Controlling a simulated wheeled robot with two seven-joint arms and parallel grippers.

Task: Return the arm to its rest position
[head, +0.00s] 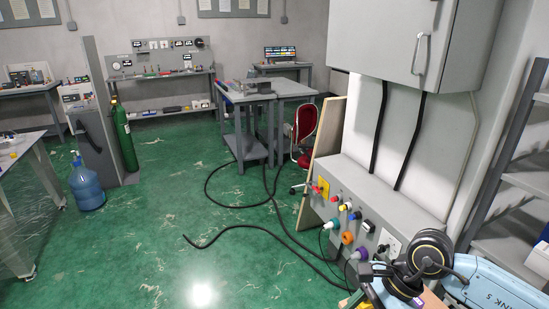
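A pale blue link of my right arm (500,289), with lettering that reads in part "INK 5", crosses the bottom right corner. I make out no gripper fingers around the headset. My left arm and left gripper are out of the picture.
A grey control panel (345,205) with coloured knobs and a cabinet (400,40) above it stand close on the right, beside a metal shelf (515,185). Black hoses (235,229) lie on the green floor. A blue water bottle (86,187) stands left; mid-floor is mostly clear.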

